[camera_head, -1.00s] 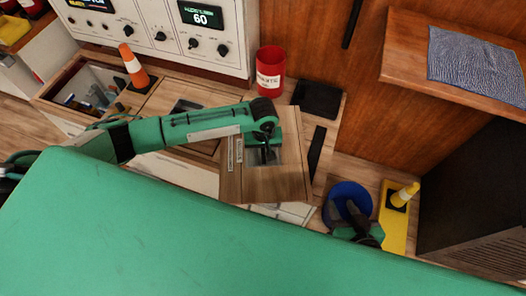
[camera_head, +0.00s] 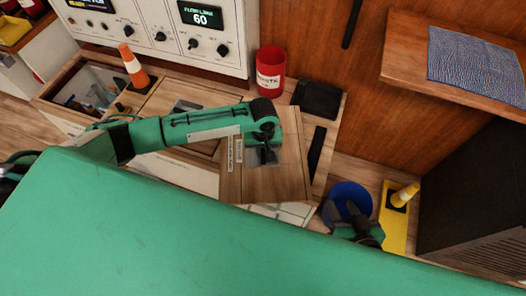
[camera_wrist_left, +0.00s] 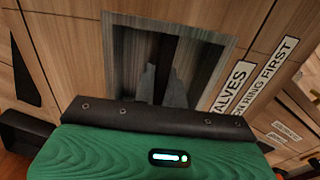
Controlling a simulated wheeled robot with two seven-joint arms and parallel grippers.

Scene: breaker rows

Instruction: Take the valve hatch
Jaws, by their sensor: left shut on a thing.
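The valve hatch (camera_head: 285,180) is a wooden panel with white label strips and a grey metal recess. In the head view it lies at the front right part of the counter, under my left arm. In the left wrist view the hatch (camera_wrist_left: 72,50) fills most of the picture, and part of its label reads "VALVES". My left gripper (camera_head: 267,157) is at the recess. Its grey fingertips (camera_wrist_left: 163,85) are shut on the dark upright bar in the recess, the hatch's handle. My right gripper (camera_head: 345,212) is low by the blue bucket, partly hidden and dark.
A red can (camera_head: 270,72) and a black tray (camera_head: 317,100) stand behind the hatch. An orange cone (camera_head: 133,66) stands beside an open bin (camera_head: 90,85) at left. The blue bucket (camera_head: 350,190) and a yellow stand (camera_head: 393,232) are at right, below a wooden shelf (camera_head: 400,60).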

